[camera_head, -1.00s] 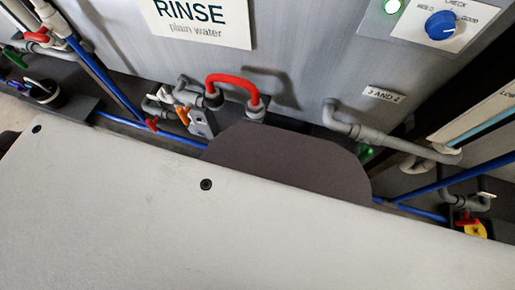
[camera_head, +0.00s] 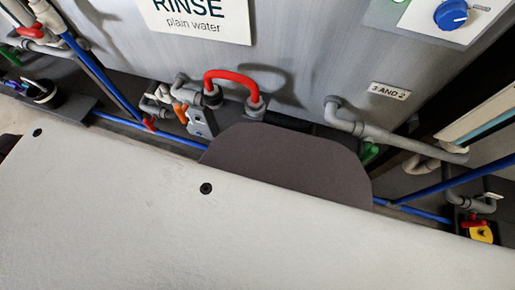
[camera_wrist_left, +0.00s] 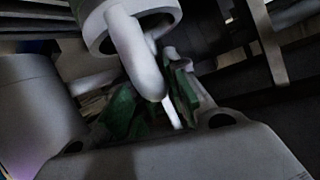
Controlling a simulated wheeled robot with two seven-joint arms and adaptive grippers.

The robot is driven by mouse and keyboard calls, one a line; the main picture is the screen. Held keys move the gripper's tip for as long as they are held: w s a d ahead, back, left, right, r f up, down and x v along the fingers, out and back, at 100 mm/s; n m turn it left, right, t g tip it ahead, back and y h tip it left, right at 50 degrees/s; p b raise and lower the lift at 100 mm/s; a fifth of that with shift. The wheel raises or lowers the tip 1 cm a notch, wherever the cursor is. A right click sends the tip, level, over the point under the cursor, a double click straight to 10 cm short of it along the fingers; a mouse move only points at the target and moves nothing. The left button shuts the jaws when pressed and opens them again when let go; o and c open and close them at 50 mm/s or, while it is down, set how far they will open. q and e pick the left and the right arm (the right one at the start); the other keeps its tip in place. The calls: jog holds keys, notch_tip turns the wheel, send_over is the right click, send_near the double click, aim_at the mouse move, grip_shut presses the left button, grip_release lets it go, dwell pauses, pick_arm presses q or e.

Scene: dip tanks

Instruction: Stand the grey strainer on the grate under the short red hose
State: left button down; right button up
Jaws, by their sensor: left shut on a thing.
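The short red hose (camera_head: 232,78) arches between two grey fittings low on the steel tank in the head view. The area below it is partly covered by dark and pale shapes in the foreground, and I cannot make out the grate. In the dark left wrist view, my left gripper (camera_wrist_left: 152,112) has green finger pads closed around the curved handle of a grey, round, hollow thing, which looks like the grey strainer (camera_wrist_left: 98,32). Its round body is beyond the fingertips, at the top. My left gripper does not show in the head view. My right gripper is in neither view.
The tank bears a RINSE sign (camera_head: 195,18) and a blue knob (camera_head: 451,15). Grey pipes (camera_head: 375,132) and blue pipes (camera_head: 160,133) run along its foot. A yellow part (camera_head: 481,234) is at the right. A smooth grey cylinder (camera_wrist_left: 38,110) stands left of the gripper in the wrist view.

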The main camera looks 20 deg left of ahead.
pick_arm(q)
jog(key=shift+f, duration=0.1)
jog(key=c, duration=1.4)
grip_release()
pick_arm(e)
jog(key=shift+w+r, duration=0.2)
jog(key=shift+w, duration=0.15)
